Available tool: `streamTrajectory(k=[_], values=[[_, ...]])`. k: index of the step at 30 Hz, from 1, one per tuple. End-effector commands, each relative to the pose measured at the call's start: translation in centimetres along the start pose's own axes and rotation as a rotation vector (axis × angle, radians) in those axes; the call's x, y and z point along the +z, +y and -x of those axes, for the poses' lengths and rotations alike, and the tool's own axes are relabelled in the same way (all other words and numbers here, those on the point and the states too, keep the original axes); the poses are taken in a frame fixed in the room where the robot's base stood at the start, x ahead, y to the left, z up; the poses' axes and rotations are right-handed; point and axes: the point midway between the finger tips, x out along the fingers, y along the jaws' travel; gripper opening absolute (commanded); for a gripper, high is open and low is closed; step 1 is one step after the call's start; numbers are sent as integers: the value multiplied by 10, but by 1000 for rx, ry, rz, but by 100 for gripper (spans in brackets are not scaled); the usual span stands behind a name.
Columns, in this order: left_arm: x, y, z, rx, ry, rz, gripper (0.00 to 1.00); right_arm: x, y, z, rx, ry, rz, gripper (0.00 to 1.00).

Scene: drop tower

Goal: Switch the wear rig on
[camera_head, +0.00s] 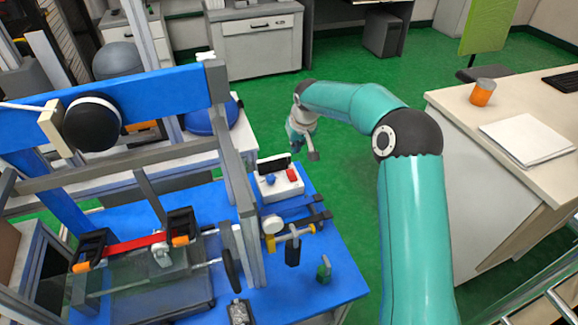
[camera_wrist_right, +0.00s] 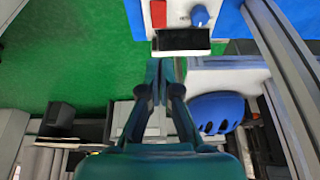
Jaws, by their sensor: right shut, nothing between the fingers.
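The white control box (camera_head: 282,191) stands on the blue bench beside the wear rig's frame. My left gripper is not in view.
The rig's blue beam (camera_head: 150,95) and grey upright (camera_head: 235,165) rise left of the box. Clamps (camera_head: 292,252) and a small green-topped part (camera_head: 324,270) sit on the bench (camera_head: 330,295) nearer me. A blue helmet (camera_wrist_right: 215,110) lies near my gripper.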

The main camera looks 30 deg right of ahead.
Motion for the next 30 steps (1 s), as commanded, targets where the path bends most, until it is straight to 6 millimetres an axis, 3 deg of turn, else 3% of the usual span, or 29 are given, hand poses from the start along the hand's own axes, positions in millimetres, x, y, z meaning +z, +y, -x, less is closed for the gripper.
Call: streamTrajectory(k=[8, 21, 30], values=[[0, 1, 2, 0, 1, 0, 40, 0, -1, -31, 0, -3, 2, 0], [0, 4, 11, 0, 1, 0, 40, 0, -3, -116, -1, -2, 4, 0], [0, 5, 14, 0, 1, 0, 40, -1, -3, -138, -2, 0, 4, 0]])
